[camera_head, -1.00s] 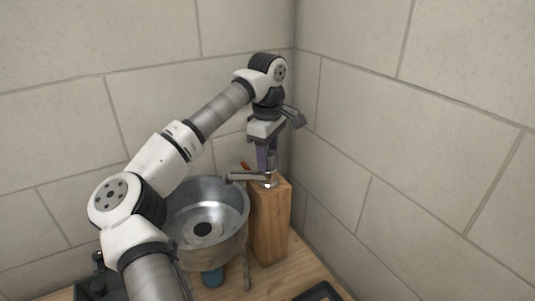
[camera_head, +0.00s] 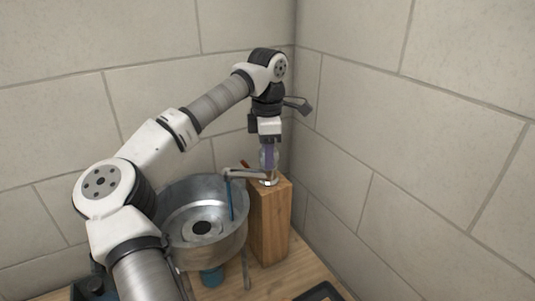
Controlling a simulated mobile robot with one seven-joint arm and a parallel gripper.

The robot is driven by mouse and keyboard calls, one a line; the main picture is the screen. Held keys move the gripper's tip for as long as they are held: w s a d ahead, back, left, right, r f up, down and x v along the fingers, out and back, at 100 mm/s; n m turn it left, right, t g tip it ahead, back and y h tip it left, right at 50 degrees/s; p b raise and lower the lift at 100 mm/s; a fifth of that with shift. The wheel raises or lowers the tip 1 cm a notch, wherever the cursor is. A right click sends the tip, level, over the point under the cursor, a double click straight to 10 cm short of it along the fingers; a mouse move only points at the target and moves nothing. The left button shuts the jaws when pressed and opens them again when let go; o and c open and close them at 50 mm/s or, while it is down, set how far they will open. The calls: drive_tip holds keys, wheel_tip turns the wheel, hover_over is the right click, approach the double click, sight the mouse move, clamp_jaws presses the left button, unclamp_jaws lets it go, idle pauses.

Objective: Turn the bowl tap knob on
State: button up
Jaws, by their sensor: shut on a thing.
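The tap (camera_head: 245,172) is a grey metal spout on top of a wooden block (camera_head: 268,225), reaching left over the metal bowl (camera_head: 243,240). A thin blue stream (camera_head: 231,203) runs down from the spout's end into the bowl. My gripper (camera_head: 269,160) points down above the block and is shut on the tap knob. The knob is mostly hidden between the purple-grey fingers. A small red piece shows just behind the spout.
The bowl stands on legs on a wooden surface (camera_head: 275,283), with a blue part beneath it. A dark tray (camera_head: 320,293) lies at the front edge. Stone-block walls meet in a corner close behind and right of the tap.

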drive_tip(key=n+b, duration=0.1)
drive_tip(key=n, duration=0.5)
drive_tip(key=shift+s, duration=0.1)
drive_tip(key=shift+r+n, duration=0.1)
drive_tip(key=shift+n, duration=0.2)
idle(0.3)
drive_tip(key=o, duration=1)
wheel_tip(320, 180, up, 14)
drive_tip(key=b, duration=0.1)
drive_tip(key=shift+f, duration=0.2)
